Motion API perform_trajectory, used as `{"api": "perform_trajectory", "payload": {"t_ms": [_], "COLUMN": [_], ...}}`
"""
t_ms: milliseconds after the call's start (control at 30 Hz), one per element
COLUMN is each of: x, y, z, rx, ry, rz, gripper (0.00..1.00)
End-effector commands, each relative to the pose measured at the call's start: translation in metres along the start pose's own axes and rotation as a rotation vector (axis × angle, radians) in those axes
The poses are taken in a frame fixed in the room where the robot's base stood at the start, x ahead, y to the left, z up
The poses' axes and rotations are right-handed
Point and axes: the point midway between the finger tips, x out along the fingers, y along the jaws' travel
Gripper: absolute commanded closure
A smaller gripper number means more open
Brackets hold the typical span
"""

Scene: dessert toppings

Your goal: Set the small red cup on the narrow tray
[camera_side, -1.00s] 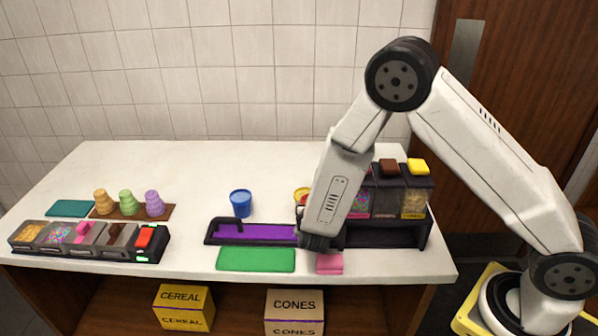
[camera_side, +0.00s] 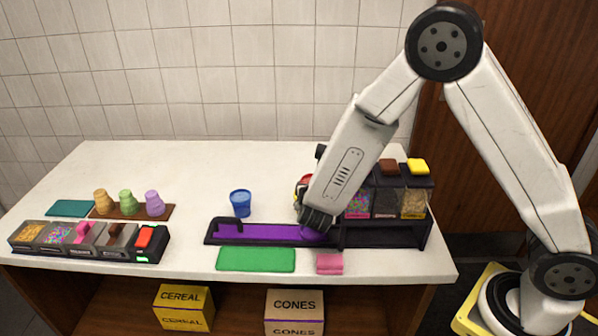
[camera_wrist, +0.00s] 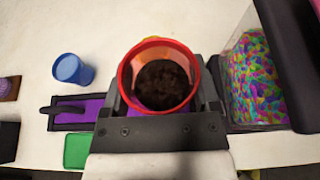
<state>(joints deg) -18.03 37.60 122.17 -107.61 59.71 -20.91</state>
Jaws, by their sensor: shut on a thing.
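The small red cup (camera_wrist: 125,72) is between my gripper's fingers in the wrist view, seen from above, with dark brown crumbs inside. My gripper (camera_wrist: 160,100) is shut on it. In the side view my gripper (camera_side: 316,222) is at the right end of the narrow tray (camera_side: 225,239), which has a black rim and purple floor. The tray also shows left of the cup in the wrist view (camera_wrist: 70,126). I cannot tell whether the cup touches the tray.
A topping dispenser (camera_side: 385,236) stands close on the right. A blue cup (camera_side: 241,204) stands behind the tray. A green mat (camera_side: 256,260) and a pink block (camera_side: 330,263) lie in front.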

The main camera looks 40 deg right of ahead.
Motion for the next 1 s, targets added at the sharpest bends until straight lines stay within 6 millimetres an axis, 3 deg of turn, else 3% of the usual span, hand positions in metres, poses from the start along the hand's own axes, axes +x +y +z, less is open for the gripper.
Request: {"api": "perform_trajectory", "payload": {"t_ms": [267,467,667,1000], "x": [0.0,-0.012,-0.044,-0.118], "y": [0.0,0.004,0.013,0.019], "z": [0.0,-0.002,-0.01,-0.029], "rx": [0.0,-0.011,-0.041,-0.115], "ry": [-0.001,-0.001,-0.001,-0.002], "rz": [0.001,0.027,0.099,0.274], "gripper": [0.9,0.9,0.9,0.9]}}
